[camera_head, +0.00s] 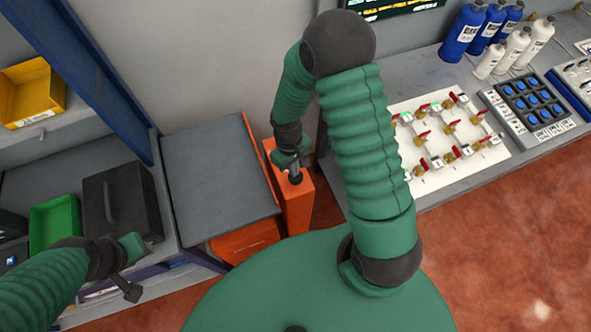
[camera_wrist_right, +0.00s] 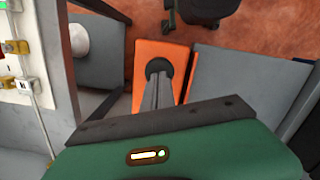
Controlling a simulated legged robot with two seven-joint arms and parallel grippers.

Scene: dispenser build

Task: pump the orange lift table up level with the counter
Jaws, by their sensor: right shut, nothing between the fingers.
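The orange lift table has a grey top (camera_head: 218,165) and an orange lower body (camera_head: 245,241). Its top also shows in the right wrist view (camera_wrist_right: 235,75). Beside it stands a narrow orange box (camera_head: 296,207) with a round black part on top, seen in the right wrist view (camera_wrist_right: 157,67). My right gripper (camera_head: 295,177) is shut and empty, its tips pointing down at that black part; contact is hard to judge. The grey counter (camera_head: 465,80) is at the right; the height difference is unclear. My left gripper (camera_head: 131,270) is at lower left, its jaws unclear.
A left bench holds a black case (camera_head: 122,205) and a green bin (camera_head: 56,222); a yellow bin (camera_head: 33,92) is above. A valve panel (camera_head: 447,136), blue bottles (camera_head: 466,32) and white bottles (camera_head: 515,48) are on the counter. Red floor (camera_head: 510,240) is clear at lower right.

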